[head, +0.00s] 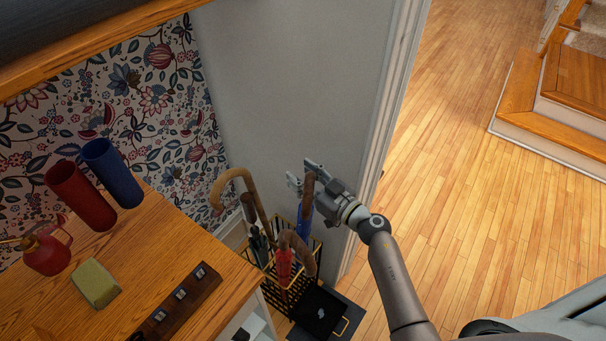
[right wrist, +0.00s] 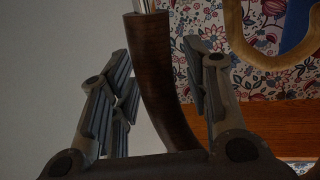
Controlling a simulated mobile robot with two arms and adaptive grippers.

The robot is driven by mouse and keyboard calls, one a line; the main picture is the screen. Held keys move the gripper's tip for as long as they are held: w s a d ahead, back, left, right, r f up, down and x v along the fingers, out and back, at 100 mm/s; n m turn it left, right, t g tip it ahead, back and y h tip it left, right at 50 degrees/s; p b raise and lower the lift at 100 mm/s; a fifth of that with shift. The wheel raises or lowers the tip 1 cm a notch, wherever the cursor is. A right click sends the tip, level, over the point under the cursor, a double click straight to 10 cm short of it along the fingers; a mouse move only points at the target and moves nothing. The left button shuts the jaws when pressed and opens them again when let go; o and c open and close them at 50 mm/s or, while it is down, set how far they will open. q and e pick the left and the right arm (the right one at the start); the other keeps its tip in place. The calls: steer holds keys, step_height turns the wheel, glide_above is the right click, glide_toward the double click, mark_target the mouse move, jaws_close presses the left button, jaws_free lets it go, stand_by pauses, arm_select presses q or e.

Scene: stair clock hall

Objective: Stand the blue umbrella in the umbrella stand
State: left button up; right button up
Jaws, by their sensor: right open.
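The blue umbrella (head: 304,224) stands upright at the back right of the umbrella stand (head: 264,272), a dark rack with gold wire edges. Its lower end is hidden behind other handles and the rack. Its brown curved handle (head: 309,187) rises at my right gripper (head: 305,177). In the right wrist view, a dark brown handle (right wrist: 158,75) with a metal collar runs between the open fingers of the right gripper (right wrist: 152,80). There is a gap on the left side; contact on the right is unclear. My left gripper is not in view.
The stand also holds a red umbrella (head: 284,265), a dark umbrella and a tan crook-handled cane (head: 262,213). A wooden cabinet top (head: 150,250) with red and blue cylinders is at left. A grey wall (head: 290,90) is behind; open floor (head: 450,200) lies right.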

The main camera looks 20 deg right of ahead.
steer(key=v, duration=1.1)
steer(key=shift+s+d+r, duration=0.25)
steer(key=shift+s, duration=0.05)
steer(key=shift+f, duration=0.1)
stand_by(0.3)
